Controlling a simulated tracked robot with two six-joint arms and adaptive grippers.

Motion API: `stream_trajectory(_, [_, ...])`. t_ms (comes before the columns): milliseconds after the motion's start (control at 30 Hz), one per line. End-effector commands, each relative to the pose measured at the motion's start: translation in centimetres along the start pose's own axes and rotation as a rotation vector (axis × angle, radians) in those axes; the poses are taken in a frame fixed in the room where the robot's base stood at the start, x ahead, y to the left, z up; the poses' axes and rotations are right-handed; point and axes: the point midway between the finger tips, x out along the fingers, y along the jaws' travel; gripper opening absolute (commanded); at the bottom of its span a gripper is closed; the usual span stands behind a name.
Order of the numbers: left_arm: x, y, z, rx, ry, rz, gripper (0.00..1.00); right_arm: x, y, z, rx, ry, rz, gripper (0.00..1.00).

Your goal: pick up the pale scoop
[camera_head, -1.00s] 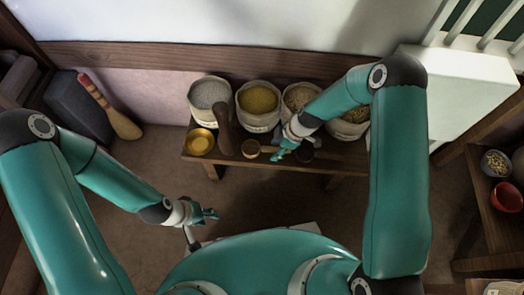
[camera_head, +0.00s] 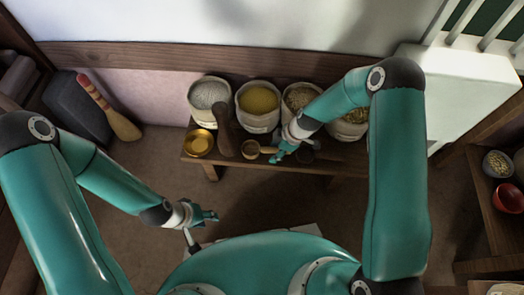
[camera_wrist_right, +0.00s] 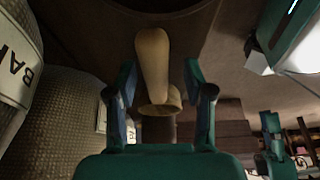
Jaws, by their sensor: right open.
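The pale scoop (camera_head: 249,149) lies on the low wooden bench, its round bowl left of my right gripper (camera_head: 278,156) and its handle running toward it. In the right wrist view the scoop's pale handle (camera_wrist_right: 152,62) and round bowl show between the two spread fingers of my right gripper (camera_wrist_right: 160,78), with gaps on both sides. The right gripper is open and empty. My left gripper (camera_head: 210,216) hangs low in front of the bench, away from the scoop; its finger opening is too small to make out.
Several filled sacks, one with yellow contents (camera_head: 258,102), stand along the back of the bench (camera_head: 225,161). A brass bowl (camera_head: 199,143) and a dark upright club-like object (camera_head: 224,130) are left of the scoop.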

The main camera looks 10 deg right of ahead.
Motion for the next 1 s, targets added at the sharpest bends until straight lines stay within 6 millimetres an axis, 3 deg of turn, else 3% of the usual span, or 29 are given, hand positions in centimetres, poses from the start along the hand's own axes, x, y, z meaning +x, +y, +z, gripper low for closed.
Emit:
stream_trajectory(700, [0.57, -0.21, 0.0, 0.0, 0.0, 0.0, 0.4, 0.2, 0.0, 0.03, -0.001, 0.0, 0.0, 0.5])
stream_trajectory(1000, [0.57, -0.21, 0.0, 0.0, 0.0, 0.0, 0.4, 0.22, 0.0, 0.01, -0.001, 0.0, 0.0, 0.0])
